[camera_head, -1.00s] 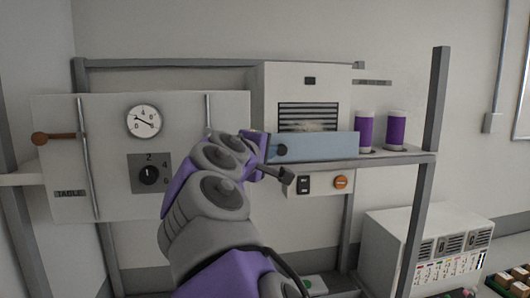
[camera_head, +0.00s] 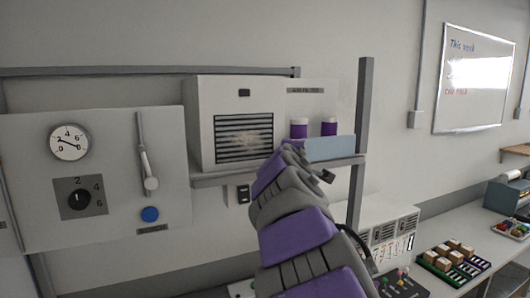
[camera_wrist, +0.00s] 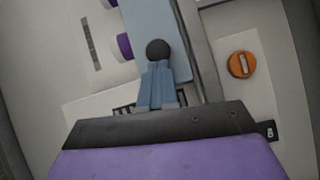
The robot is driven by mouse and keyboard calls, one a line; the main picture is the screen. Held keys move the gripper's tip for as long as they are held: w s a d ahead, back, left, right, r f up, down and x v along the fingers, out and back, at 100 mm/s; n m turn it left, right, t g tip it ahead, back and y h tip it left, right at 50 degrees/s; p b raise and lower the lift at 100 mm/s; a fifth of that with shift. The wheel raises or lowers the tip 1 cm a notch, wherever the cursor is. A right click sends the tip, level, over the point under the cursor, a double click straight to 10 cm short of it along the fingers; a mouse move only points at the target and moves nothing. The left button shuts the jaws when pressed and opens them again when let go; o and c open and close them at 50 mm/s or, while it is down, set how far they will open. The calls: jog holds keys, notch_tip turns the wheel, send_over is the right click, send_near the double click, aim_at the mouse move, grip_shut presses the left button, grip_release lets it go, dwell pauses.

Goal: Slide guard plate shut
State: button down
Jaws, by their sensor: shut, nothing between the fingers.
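The guard plate (camera_head: 332,148) is a flat pale blue plate at the right of the vent machine (camera_head: 206,120), in front of two purple cups. Its left part is hidden behind my arm, and the grille (camera_head: 244,136) shows uncovered. In the wrist view the plate (camera_wrist: 168,25) runs up from a dark round knob (camera_wrist: 158,49). My gripper (camera_wrist: 158,72) is shut and empty, its blue fingertips at the knob's lower edge; I cannot tell whether they touch it. In the head view the fingertips are hidden by my arm.
Purple cups (camera_head: 299,129) stand behind the plate on the shelf (camera_head: 215,181). A grey post (camera_head: 364,120) rises at the shelf's right end. An orange switch (camera_wrist: 238,65) is right of the plate in the wrist view. A control panel (camera_head: 110,150) stands at left.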

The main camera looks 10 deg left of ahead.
jog(key=w+d, duration=0.1)
jog(key=w+d+p, duration=0.1)
jog(key=d, duration=0.1)
dwell(0.6)
